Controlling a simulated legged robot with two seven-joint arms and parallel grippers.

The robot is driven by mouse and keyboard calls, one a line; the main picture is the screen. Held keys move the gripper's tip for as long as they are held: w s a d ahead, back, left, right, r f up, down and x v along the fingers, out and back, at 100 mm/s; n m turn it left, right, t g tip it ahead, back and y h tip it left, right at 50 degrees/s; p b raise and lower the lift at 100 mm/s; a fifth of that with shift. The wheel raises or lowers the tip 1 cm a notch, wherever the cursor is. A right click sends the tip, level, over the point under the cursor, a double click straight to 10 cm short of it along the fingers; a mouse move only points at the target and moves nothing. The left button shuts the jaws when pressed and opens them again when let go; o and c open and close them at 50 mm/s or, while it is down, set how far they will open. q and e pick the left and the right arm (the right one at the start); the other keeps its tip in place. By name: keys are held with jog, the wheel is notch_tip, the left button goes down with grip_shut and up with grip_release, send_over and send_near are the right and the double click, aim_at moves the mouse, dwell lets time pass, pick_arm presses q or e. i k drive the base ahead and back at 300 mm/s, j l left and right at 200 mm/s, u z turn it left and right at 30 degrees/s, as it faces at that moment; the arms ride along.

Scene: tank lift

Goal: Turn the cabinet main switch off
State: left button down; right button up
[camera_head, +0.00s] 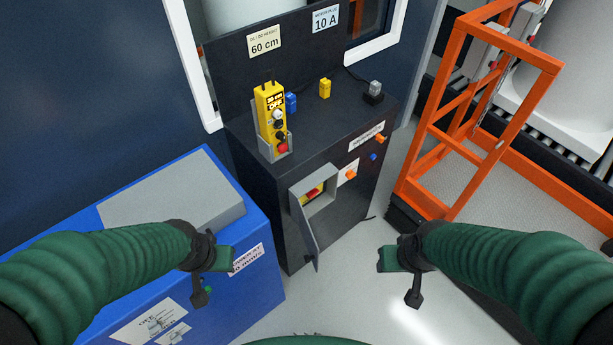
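A dark cabinet (268,210) stands in the middle of the view. On its front is a small grey box (331,201) with its door (309,238) hanging open. Inside the box is a red and yellow switch (313,192), partly shaded; its exact position is too small to read. My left gripper (214,279) is over the blue box, left of and nearer than the cabinet. My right gripper (398,280) is over the pale floor, right of and nearer than the cabinet. Both look open and empty, with their fingers apart, and touch nothing of the cabinet.
A yellow pendant control (270,108) stands in a holder on the cabinet top. Small yellow (325,88) and blue (291,103) blocks are beside it. A blue box (110,275) with a grey top is at left. An orange frame (432,130) stands at right. Floor before the cabinet is clear.

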aim_at(313, 193)
jog(key=l+z, duration=0.35)
jog(key=l, duration=1.3)
